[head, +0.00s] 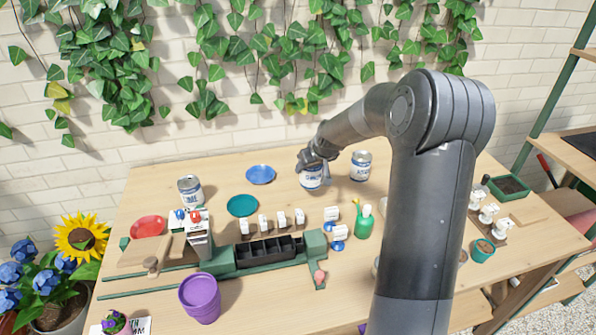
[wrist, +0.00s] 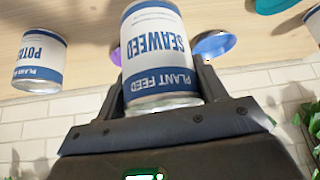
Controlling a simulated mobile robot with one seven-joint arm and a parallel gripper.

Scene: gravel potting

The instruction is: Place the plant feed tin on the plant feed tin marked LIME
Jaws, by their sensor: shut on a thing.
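My gripper (head: 313,160) is shut on a white and blue plant feed tin (head: 311,178), near the back middle of the table. In the wrist view this tin (wrist: 158,55) reads SEAWEED, upside down in the picture, between the fingers of my gripper (wrist: 165,85). I cannot tell whether its base touches the table. The tin marked LIME (head: 190,190) stands upright at the back left, with only part of its label readable and nothing on top. Another plant feed tin (head: 361,166), reading POTASH in part in the wrist view (wrist: 40,60), stands to the right of the held one.
A blue saucer (head: 260,175) and a teal saucer (head: 242,206) lie between the held tin and the LIME tin. A red saucer (head: 148,227), a green rail with a black tray (head: 268,250), white labels and a green bottle (head: 364,225) stand in front.

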